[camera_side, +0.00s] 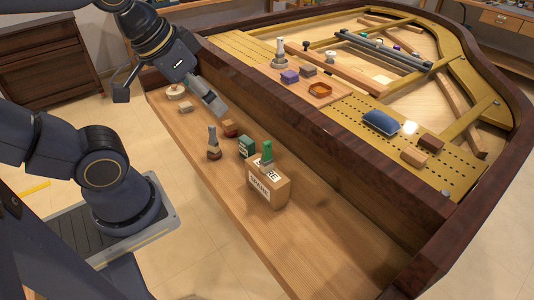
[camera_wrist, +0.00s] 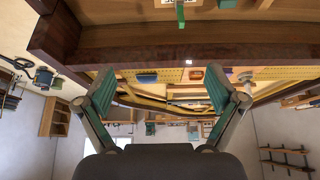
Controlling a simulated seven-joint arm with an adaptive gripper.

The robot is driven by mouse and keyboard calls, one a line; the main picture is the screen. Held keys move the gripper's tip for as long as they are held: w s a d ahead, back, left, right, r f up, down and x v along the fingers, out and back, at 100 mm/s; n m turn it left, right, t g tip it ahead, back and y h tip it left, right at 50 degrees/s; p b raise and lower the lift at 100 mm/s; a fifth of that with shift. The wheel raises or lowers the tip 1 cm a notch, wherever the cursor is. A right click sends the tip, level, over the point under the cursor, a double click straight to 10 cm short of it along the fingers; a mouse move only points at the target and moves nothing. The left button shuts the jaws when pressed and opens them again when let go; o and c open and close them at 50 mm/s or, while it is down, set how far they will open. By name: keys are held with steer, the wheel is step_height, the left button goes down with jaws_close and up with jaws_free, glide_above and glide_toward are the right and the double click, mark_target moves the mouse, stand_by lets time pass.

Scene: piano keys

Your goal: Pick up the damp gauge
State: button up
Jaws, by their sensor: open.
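I cannot tell for sure which item is the damp gauge. A green-topped upright piece (camera_side: 267,152) stands on a labelled cardboard box (camera_side: 266,188) on the wooden ledge; its green part (camera_wrist: 180,12) hangs at the top edge of the wrist view. A small upright piece with a grey top and brown base (camera_side: 213,142) stands left of the box. My gripper (camera_side: 214,104) is above the ledge, left of these things, with nothing between its fingers. In the wrist view my gripper (camera_wrist: 160,78) has its green-padded fingers spread wide.
A dark green box (camera_side: 246,147) and a red-brown block (camera_side: 230,128) sit close together on the ledge (camera_side: 330,240). A tall dark piano wall (camera_side: 310,140) runs behind. Beyond it lie a blue cushion-like piece (camera_side: 380,122) and several blocks. The ledge's near right part is clear.

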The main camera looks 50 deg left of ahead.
steer(key=w+a+r+m+t+y, duration=0.2)
steer(key=w+a+r+t, duration=0.1)
steer(key=w, duration=0.8)
steer(key=n+g, duration=0.1)
steer(key=g, duration=0.2)
glide_above(249, 144)
steer(key=d, duration=0.3)
step_height(249, 144, down, 20)
steer(key=s+a+f+n+g+h, duration=0.1)
steer(key=s+a+f, duration=0.1)
steer(key=a+f, duration=0.15)
steer(key=s+a+f+n, duration=0.1)
steer(key=s+a+f, duration=0.15)
steer(key=f, duration=0.25)
steer(key=x, duration=0.6)
steer(key=d+x, duration=0.1)
steer(key=x, duration=0.3)
steer(key=shift+s, duration=0.15)
steer(key=shift+d+x, duration=0.15)
steer(key=shift+x, duration=1.5)
steer(key=shift+d+x, duration=0.15)
steer(key=shift+x, duration=1.45)
